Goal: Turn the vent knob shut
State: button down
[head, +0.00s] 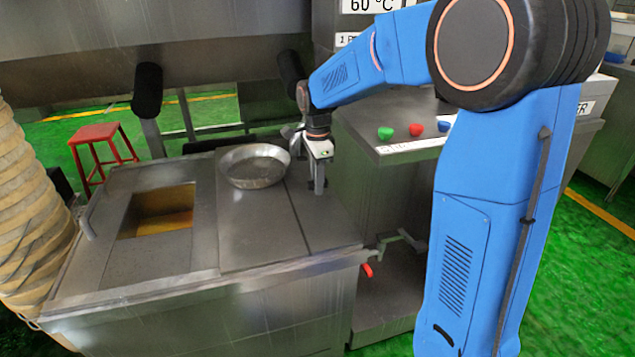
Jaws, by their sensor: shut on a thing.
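My gripper (319,184) points down at the right part of the steel counter, just right of a round metal pan. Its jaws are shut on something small. The held thing is hidden by the fingers, and I cannot make out whether it is the vent knob. No other vent knob can be clearly told in the head view. A red-handled valve (367,270) sits low at the counter's front right corner, apart from my gripper.
The round pan (254,166) rests on the steel counter (262,231), close left of my gripper. A square opening (158,211) lies farther left. A red stool (97,132) is behind.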

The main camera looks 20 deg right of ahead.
dwell(0.4)
jog(key=c, duration=1.6)
grip_release()
notch_tip(320, 180, up, 17)
jog(key=shift+r, duration=0.2)
